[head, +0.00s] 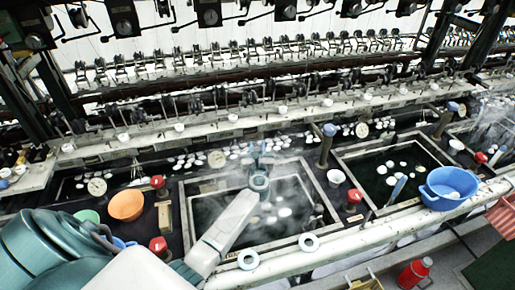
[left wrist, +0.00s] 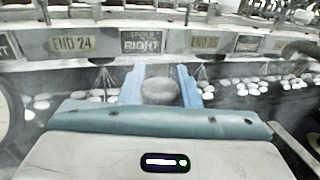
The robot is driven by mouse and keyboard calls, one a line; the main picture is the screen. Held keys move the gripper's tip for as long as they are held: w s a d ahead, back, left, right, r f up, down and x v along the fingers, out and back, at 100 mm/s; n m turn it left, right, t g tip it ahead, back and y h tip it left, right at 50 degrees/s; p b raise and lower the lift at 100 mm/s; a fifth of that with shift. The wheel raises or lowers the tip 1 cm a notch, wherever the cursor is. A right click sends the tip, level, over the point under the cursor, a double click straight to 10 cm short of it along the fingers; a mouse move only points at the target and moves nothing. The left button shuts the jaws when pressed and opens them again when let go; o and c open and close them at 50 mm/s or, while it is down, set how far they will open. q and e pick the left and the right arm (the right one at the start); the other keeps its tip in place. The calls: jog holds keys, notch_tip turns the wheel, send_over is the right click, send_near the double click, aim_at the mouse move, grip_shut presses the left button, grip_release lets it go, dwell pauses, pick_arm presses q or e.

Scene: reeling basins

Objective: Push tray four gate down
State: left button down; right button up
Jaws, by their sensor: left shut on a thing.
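My left arm reaches in from the lower left over a square steaming basin (head: 190,215) in the middle of the head view. My left gripper (head: 258,160) is at the basin's far edge, by the row of white cocoons. In the left wrist view its two blue fingers (left wrist: 160,86) stand on either side of a grey rounded piece (left wrist: 158,92) and are shut on it. I cannot tell whether this piece is the tray four gate. No number four label is readable. My right gripper is not in view.
Signs reading END 24 (left wrist: 75,44) and RIGHT (left wrist: 141,42) face me on the ledge. Red-topped valves (head: 158,246) and an orange bowl (head: 126,205) stand left of the basin. A blue basin (head: 450,190) of cocoons sits right. A pale pipe (head: 340,244) runs along the front.

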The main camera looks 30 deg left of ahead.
pick_arm(q)
jog(key=c, duration=1.1)
grip_release()
jog(key=shift+p+v, duration=1.05)
jog(key=shift+v, duration=4.4)
jog(key=shift+a+r, duration=0.1)
